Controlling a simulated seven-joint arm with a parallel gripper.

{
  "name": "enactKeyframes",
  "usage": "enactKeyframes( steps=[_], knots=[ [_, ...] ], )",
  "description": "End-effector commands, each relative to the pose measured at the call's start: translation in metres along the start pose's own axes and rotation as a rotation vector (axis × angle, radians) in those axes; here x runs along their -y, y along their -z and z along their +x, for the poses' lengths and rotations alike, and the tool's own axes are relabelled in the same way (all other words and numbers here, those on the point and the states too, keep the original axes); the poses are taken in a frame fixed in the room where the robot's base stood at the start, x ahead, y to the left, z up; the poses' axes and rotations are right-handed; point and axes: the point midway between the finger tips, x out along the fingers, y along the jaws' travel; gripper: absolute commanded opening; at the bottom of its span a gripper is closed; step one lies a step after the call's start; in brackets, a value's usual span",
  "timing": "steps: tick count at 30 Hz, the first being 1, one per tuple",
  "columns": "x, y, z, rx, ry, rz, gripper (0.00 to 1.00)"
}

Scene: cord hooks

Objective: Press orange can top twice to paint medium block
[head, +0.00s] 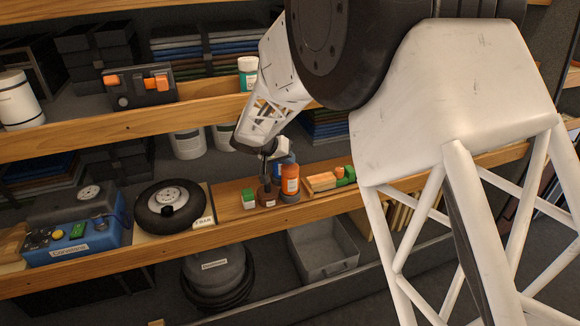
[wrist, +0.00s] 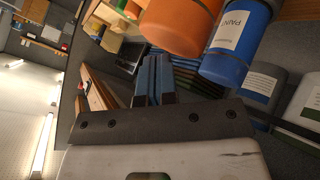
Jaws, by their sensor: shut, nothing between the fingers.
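The orange can (head: 290,183) stands upright on the middle shelf, with a blue can (head: 284,160) close behind it. In the wrist view the orange can (wrist: 180,24) and the blue can (wrist: 238,42) fill the upper part. My gripper (head: 266,180) points down just left of the orange can, above a small brown labelled object (head: 268,194). Its fingers (wrist: 153,78) are shut and empty, apart from the orange can. A green and white block (head: 249,199) sits to the left. Orange and green pieces (head: 335,177) lie to the right. I cannot tell which block is the medium one.
On the same shelf, a black wheel (head: 170,206) and a blue box with buttons (head: 75,238) stand further left. A grey bin (head: 322,250) and a dark round container (head: 214,278) are below. The upper shelf's wooden edge (head: 130,125) runs above the work area.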

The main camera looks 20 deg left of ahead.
Motion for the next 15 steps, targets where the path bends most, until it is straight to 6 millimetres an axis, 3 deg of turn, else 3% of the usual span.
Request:
enactKeyframes(
  steps=[15],
  knots=[
    [-0.011, 0.012, -0.016, -0.001, 0.001, 0.002, 0.0]
  ],
)
